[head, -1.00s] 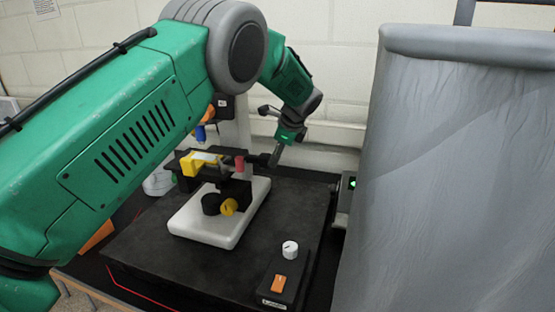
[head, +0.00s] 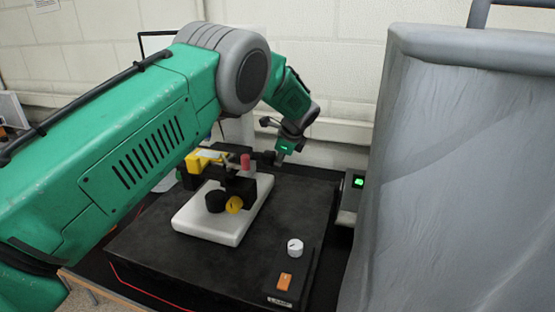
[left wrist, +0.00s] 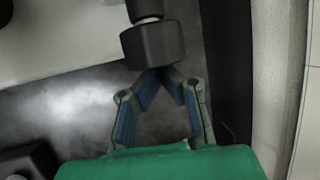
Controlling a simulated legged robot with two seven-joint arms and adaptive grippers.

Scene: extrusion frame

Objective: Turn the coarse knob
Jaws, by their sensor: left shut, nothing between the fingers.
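A small instrument with a white base (head: 190,228) stands on the black platform. Low on its near side are a black round knob (head: 215,202) and a yellow knob (head: 234,204); no label shows which is coarse. Above them are a yellow part (head: 194,163) and a red piece (head: 245,161). My left gripper (head: 271,158) is beside the instrument's right side, its tips hard to make out. In the left wrist view my left gripper (left wrist: 162,70) is shut and empty, its tips at the lower edge of a dark faceted knob (left wrist: 152,44). Contact cannot be told. My right gripper is out of view.
A device with a green light (head: 357,183) stands right of the platform (head: 150,250). A large grey covered object (head: 460,170) fills the right side.

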